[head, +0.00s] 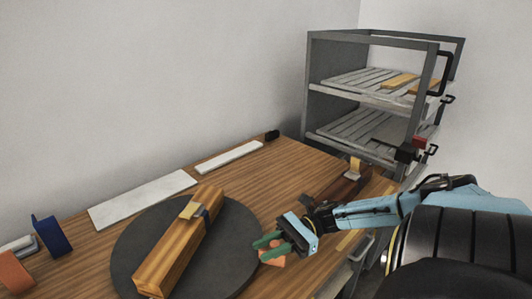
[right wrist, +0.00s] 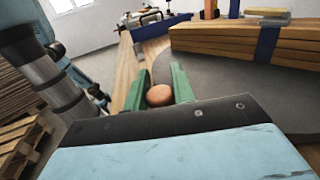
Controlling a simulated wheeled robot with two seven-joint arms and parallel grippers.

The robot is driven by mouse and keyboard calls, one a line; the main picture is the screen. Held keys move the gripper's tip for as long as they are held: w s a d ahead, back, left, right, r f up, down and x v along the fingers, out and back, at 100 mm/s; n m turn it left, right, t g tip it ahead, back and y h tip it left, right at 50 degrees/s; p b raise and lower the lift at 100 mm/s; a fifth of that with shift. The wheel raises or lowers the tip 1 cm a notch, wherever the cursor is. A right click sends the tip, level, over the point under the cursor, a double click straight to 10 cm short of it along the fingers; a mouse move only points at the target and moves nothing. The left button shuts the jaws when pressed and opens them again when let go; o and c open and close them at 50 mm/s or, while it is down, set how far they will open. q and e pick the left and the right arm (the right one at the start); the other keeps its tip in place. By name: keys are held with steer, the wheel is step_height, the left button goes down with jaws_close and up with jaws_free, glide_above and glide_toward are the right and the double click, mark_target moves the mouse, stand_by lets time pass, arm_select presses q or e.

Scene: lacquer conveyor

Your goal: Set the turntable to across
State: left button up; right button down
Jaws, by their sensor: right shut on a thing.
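The turntable (head: 236,250) is a dark grey round disc on the wooden bench; it also fills the right side of the right wrist view (right wrist: 205,72). A bundle of wooden strips (head: 173,255) lies across its middle, running from lower left to upper right, with a dark blue band and a pale tag near its far end. My right gripper (head: 270,246) is at the disc's right rim, its green fingers shut on a round orange-brown knob (right wrist: 159,95). How the knob joins the disc is hidden. My left gripper is not in view.
A long pale board (head: 143,198) and a narrower white strip (head: 229,157) lie along the bench's back. A blue block (head: 51,235) and an orange object (head: 14,273) stand at the left. A grey rack (head: 345,99) with slatted shelves stands behind the bench's right end.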

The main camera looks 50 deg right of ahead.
steer(key=c, duration=1.2)
jaws_free()
steer(key=v, duration=0.7)
steer(key=shift+s+d, duration=0.1)
steer(key=shift+d, duration=0.15)
